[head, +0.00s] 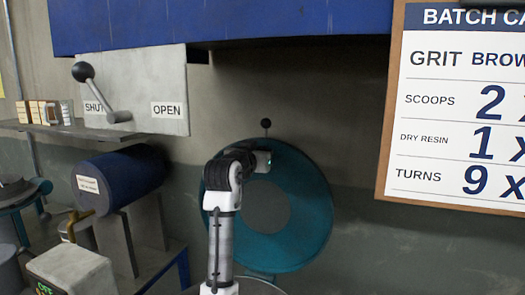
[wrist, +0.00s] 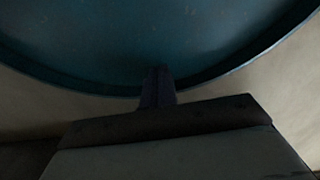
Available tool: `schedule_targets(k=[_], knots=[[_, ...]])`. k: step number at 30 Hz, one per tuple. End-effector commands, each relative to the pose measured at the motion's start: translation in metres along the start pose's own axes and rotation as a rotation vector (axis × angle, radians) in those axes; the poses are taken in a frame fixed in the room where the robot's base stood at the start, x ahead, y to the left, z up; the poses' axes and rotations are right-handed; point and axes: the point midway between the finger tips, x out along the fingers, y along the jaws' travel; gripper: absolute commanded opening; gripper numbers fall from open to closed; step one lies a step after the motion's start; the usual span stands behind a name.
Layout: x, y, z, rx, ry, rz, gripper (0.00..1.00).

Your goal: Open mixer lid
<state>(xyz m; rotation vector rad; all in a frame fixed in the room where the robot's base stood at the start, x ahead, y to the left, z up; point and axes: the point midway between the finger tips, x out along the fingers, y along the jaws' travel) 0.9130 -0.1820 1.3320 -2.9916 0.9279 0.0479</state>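The mixer lid (head: 305,205) is a teal disc with a round central opening. It stands steeply tilted, nearly upright, in the head view.
A lever (head: 100,95) on a SHUT/OPEN plate is at upper left. A shelf (head: 110,132) with small boxes and a blue drum (head: 125,178) stand left of my arm. A batch card board (head: 385,150) hangs at right. Wall below it looks clear.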

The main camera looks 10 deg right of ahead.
Motion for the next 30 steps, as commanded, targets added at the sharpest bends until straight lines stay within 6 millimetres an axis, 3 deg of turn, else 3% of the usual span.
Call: schedule_targets(k=[5,21,30], knots=[[-0.008,0.0,0.001,0.0,0.003,-0.001,0.0],[-0.085,0.0,0.003,0.0,0.003,0.0,0.0],[-0.09,0.0,0.003,0.0,0.0,0.001,0.0]])
